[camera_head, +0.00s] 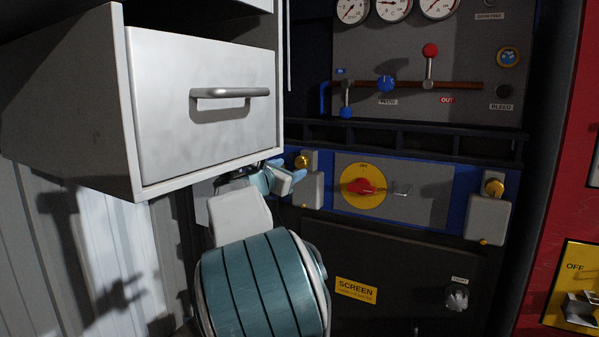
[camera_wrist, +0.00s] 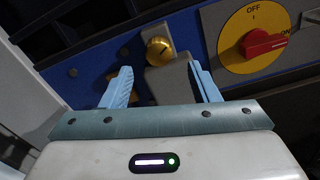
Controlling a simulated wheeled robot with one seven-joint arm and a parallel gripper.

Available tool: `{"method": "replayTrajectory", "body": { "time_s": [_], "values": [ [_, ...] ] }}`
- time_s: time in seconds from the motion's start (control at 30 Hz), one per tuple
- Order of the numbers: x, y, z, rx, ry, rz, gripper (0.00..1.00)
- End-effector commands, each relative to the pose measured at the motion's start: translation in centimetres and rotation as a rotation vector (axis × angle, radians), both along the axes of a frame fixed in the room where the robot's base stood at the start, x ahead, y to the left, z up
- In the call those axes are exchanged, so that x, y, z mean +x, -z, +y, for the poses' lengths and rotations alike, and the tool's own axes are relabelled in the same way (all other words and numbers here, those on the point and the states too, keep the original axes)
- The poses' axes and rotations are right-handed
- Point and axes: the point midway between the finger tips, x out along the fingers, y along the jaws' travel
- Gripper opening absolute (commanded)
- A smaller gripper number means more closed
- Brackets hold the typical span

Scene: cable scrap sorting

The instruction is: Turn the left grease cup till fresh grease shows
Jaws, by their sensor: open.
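The left grease cup (camera_head: 302,161) is a small brass knob on top of a grey bearing block (camera_head: 309,188), left of the yellow switch plate. In the wrist view the brass cup (camera_wrist: 159,51) stands ahead of my gripper (camera_wrist: 162,85), between the two blue fingers and beyond their tips. In the head view my gripper (camera_head: 284,176) is just left of the block, partly hidden under the drawer. A second brass cup (camera_head: 494,187) sits on the right block. I cannot make out any fresh grease.
A white drawer (camera_head: 205,143) with a bar handle overhangs my arm at the left. A red rotary switch (camera_head: 362,187) on a yellow plate is right of the left cup. A dark rail (camera_head: 400,136) runs above the cups. A SCREEN panel (camera_head: 400,270) lies below.

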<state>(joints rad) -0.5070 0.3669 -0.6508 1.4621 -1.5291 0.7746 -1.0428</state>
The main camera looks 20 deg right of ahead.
Motion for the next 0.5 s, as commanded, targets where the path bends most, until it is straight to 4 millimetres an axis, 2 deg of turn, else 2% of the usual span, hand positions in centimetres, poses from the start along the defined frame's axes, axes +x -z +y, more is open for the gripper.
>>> {"method": "replayTrajectory", "body": {
  "time_s": [0.5],
  "values": [
    [4.2, -0.4, -5.1, -0.015, -0.001, 0.005, 0.55]
  ]
}}
